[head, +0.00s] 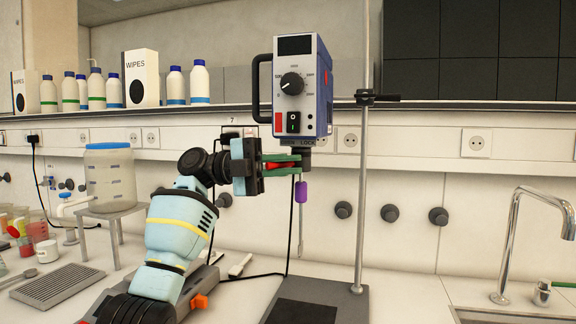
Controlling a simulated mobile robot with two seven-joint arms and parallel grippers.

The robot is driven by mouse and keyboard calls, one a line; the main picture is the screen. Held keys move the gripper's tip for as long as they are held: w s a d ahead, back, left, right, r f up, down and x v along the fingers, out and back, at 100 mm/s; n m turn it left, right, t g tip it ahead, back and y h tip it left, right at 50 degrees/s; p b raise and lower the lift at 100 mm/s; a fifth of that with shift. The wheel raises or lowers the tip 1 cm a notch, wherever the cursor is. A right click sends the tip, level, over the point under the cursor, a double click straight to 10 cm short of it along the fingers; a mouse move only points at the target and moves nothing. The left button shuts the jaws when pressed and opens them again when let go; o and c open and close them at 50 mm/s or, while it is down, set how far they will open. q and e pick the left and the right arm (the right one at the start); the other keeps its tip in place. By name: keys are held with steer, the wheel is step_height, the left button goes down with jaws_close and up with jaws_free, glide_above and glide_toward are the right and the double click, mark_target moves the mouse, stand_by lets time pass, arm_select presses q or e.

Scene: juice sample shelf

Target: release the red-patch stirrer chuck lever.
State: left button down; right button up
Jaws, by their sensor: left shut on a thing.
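The stirrer (302,92) is a blue-grey box with a dark display, a black dial and a red patch, clamped high on a metal stand rod (362,200). Its black chuck (305,158) is below the box. My left gripper (283,165) comes in from the left just under the box, with green fingers shut on a red lever (280,165) beside the chuck. The fingers hide much of the lever. A thin shaft with a purple piece (302,192) hangs below. My right gripper is not in view.
The stand's dark base plate (305,300) is on the bench. A container with a blue lid (108,145) stands on a small raised support at left, near several jars and a grey rack (57,286). A sink tap (515,235) is at right. Bench between stand and sink is clear.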

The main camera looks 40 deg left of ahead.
mark_target(273, 165)
arm_select(q)
steer(key=c, duration=1.8)
jaws_free()
steer(key=shift+o, duration=0.2)
steer(key=shift+a, duration=0.1)
steer(key=b+v, duration=0.1)
steer(key=v, duration=0.5)
steer(key=shift+s+a, duration=0.15)
steer(key=shift+a, duration=0.15)
steer(key=shift+s+a+f, duration=0.1)
steer(key=shift+s+a, duration=0.1)
steer(key=shift+a, duration=0.25)
